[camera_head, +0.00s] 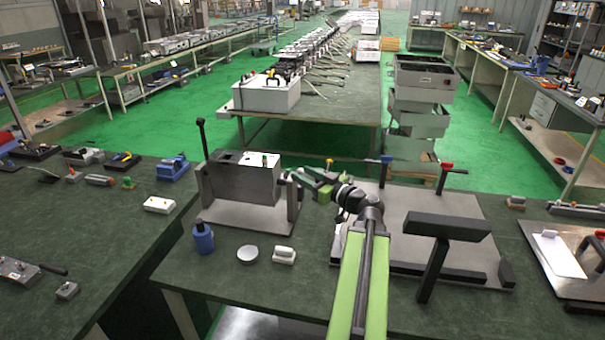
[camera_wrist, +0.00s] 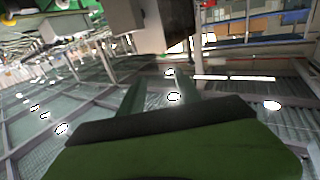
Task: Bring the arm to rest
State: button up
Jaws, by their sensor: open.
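My arm (camera_head: 370,265) reaches forward over the green-topped table. My gripper (camera_head: 293,176) is at the right side of a grey metal box (camera_head: 235,186), close to its upper right edge. I cannot tell from this view whether they touch. In the wrist view my gripper (camera_wrist: 160,92) shows two fingers apart with nothing between them. A grey block-like part (camera_wrist: 165,22) shows beyond the fingertips there. That view appears turned over, with ceiling lights low in the picture.
A metal plate with a dark T-shaped stand (camera_head: 440,240) is right of my arm. A white pad (camera_head: 560,254) lies farther right.

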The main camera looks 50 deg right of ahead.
jog(key=shift+w+a, duration=0.15)
jog(key=shift+a, duration=0.2)
dwell(0.3)
